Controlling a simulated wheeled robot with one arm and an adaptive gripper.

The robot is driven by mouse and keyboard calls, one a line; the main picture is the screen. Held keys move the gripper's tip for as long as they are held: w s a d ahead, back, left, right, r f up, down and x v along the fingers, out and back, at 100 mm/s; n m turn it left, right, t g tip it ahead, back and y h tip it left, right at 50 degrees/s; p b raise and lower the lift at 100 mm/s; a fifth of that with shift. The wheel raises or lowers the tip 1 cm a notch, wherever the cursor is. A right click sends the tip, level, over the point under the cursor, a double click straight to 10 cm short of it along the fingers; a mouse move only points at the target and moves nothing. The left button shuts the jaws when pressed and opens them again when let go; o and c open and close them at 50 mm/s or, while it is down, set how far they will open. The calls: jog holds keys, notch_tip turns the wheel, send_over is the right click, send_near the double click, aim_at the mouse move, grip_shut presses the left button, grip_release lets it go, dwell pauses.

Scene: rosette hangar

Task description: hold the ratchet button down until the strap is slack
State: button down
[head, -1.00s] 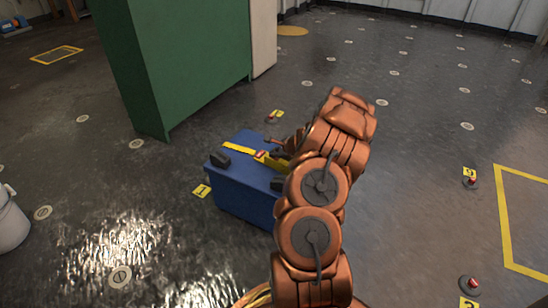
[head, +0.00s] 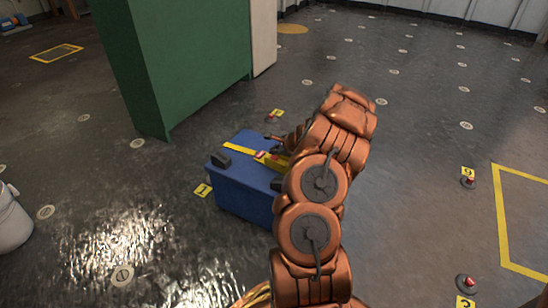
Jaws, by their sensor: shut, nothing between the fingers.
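A blue case (head: 243,198) stands on the floor left of my arm, with black corner pieces on its top. A yellow strap (head: 238,149) runs across the top to a yellow ratchet (head: 279,161). A small red part (head: 261,155), probably the ratchet button, shows where strap and ratchet meet. My gripper (head: 274,138) is at the far side of the ratchet, mostly hidden behind my copper arm. It looks shut, with nothing seen in it. I cannot tell whether it touches the button, or whether the strap is tight or slack.
A tall green cabinet (head: 190,60) stands close behind the case. A white bucket (head: 10,222) is at the left edge. Red floor buttons (head: 468,181) with yellow number tags stand at the right. The dark floor between is mostly open.

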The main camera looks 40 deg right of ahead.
aim_at(275, 159)
jog(key=shift+r+p, duration=2.05)
jog(key=shift+r, duration=0.35)
